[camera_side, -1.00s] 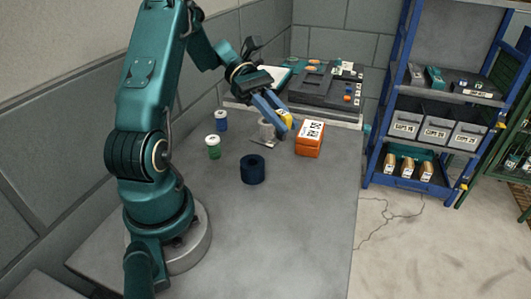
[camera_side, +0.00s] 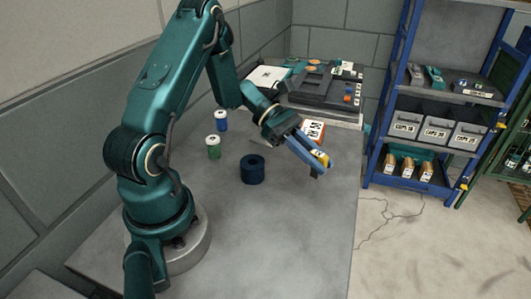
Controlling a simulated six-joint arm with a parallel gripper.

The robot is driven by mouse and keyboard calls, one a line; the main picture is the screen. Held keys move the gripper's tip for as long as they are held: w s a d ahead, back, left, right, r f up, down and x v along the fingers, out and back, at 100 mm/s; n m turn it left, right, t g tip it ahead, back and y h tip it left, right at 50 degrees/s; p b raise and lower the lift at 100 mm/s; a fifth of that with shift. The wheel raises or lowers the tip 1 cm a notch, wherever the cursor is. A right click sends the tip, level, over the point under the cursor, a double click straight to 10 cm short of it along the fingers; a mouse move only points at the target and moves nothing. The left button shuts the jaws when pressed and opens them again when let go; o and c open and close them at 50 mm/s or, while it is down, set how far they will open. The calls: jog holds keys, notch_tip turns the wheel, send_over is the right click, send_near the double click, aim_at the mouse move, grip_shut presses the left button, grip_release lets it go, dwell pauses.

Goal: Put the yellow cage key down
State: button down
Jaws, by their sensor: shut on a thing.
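My gripper (camera_side: 319,165) is shut on the yellow cage key (camera_side: 321,156), over the right part of the grey bench (camera_side: 285,225). A small yellow patch of the key shows between the blue fingers; the rest is hidden by them. The fingers point down and to the right. I cannot tell how high the key is above the bench. An orange box (camera_side: 314,130) with a white label is just behind the gripper and partly covered by it.
A dark blue ring-shaped block (camera_side: 253,170) stands mid-bench. Green (camera_side: 213,148) and blue (camera_side: 221,121) white-capped jars stand at left. A dark machine (camera_side: 325,88) is at the back. A blue shelf rack (camera_side: 407,145) stands right of the bench. The front bench is clear.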

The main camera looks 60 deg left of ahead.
aim_at(311, 171)
jog(key=shift+f, duration=2.05)
jog(key=shift+f, duration=0.1)
jog(key=c, duration=0.8)
grip_release()
